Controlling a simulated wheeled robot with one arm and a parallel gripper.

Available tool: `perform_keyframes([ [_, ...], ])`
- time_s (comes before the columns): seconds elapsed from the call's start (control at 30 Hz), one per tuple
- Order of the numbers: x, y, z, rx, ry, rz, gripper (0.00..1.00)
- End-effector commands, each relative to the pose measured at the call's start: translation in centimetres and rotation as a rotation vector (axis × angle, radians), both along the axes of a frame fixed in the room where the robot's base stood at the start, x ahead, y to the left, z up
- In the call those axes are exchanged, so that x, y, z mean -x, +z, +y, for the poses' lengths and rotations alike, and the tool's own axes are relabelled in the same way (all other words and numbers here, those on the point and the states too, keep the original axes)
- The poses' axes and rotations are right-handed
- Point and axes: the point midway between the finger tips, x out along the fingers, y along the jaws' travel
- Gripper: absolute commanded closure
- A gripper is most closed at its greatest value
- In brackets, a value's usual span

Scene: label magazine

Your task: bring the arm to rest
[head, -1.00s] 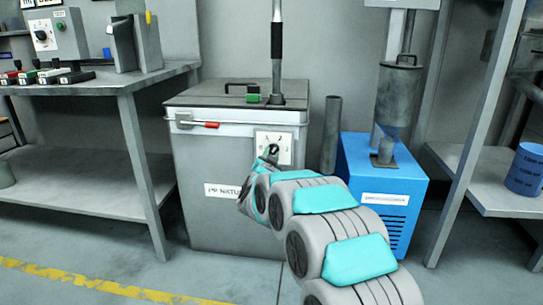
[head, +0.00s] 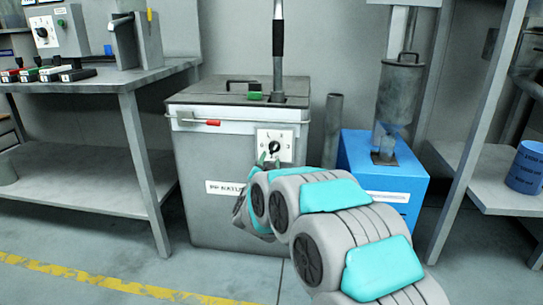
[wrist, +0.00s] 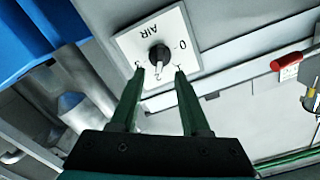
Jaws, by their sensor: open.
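My gripper (wrist: 159,74) is open in the wrist view, with two green fingers apart and nothing between them. A white AIR dial plate (wrist: 170,38) with a black knob (wrist: 159,54) lies just beyond the fingertips. The knob's white mark points down in that view, seemingly toward the 2. In the head view the dial plate (head: 286,139) is on the front of a grey bin (head: 205,225), and its knob shows uncovered. My gripper (head: 265,160) is at the plate's lower left there, mostly hidden by my arm; contact cannot be told.
A blue machine (head: 350,155) with a metal cylinder stands right of the bin. A red-handled latch (head: 213,123) is on the bin's upper front. A bench (head: 125,80) with a control box stands left, a shelf (head: 475,190) right. Floor is clear at front left.

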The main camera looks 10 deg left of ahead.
Motion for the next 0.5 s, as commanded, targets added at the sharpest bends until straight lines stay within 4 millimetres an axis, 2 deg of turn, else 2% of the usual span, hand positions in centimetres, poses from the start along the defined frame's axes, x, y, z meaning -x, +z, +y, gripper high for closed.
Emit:
perform_keyframes([
  [0.17, 1.46, 0.09, 0.08, -0.002, 0.0, -0.001, 0.54],
  [0.5, 1.6, 0.22, -0.01, -0.001, 0.005, 0.005, 0.54],
])
